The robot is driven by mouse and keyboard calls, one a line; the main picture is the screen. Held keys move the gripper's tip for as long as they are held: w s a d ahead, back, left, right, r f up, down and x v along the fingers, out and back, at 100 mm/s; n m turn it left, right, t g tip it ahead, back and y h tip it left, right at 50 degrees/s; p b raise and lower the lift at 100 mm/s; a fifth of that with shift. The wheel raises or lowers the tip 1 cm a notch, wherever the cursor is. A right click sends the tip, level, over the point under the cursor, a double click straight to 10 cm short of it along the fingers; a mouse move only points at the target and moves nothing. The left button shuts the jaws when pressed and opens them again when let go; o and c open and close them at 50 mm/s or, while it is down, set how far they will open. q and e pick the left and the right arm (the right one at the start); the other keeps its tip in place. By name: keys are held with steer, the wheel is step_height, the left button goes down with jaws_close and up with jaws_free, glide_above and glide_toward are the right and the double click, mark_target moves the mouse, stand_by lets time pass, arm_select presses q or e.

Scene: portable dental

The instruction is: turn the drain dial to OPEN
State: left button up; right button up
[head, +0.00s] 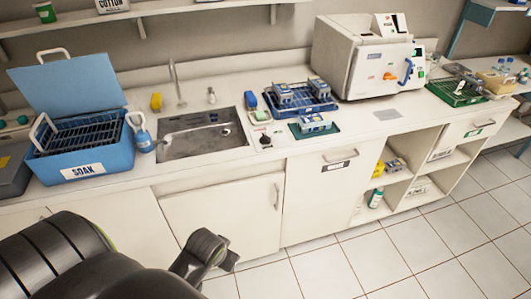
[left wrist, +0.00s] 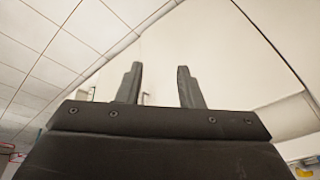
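A small black dial (head: 265,140) sits on a light plate on the counter, just right of the sink (head: 203,135). Its markings are too small to read, so I cannot tell its setting. My right gripper is not in view.
A blue SOAK tub (head: 88,163) with its lid up stands left of the sink. Blue racks (head: 300,101) and a green tray (head: 325,130) lie right of the dial. A white machine (head: 345,60) stands farther right.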

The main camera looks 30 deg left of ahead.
arm_select(q)
steer(key=w+a+r+n, duration=0.1)
steer(key=w+r, duration=0.3)
steer(key=w, duration=0.4)
steer(key=w+a+r+n+y, duration=0.1)
steer(key=w+r+n, duration=0.1)
steer(key=w+r, duration=0.35)
steer(key=w+a+r+n, duration=0.1)
steer(key=w+r, duration=0.2)
steer(key=w, duration=0.6)
steer(key=n, duration=0.5)
glide_toward(265, 135)
steer(key=shift+g+y, duration=0.3)
steer(key=x, duration=0.4)
steer(key=p+x, duration=0.1)
steer(key=x, duration=0.2)
steer(key=shift+w+d, duration=0.2)
steer(key=shift+d, duration=0.15)
steer(key=shift+w+a+f+m, duration=0.2)
steer(key=shift+f+m, duration=0.1)
steer(key=shift+f, duration=0.35)
steer(key=shift+c, duration=0.2)
jaws_close()
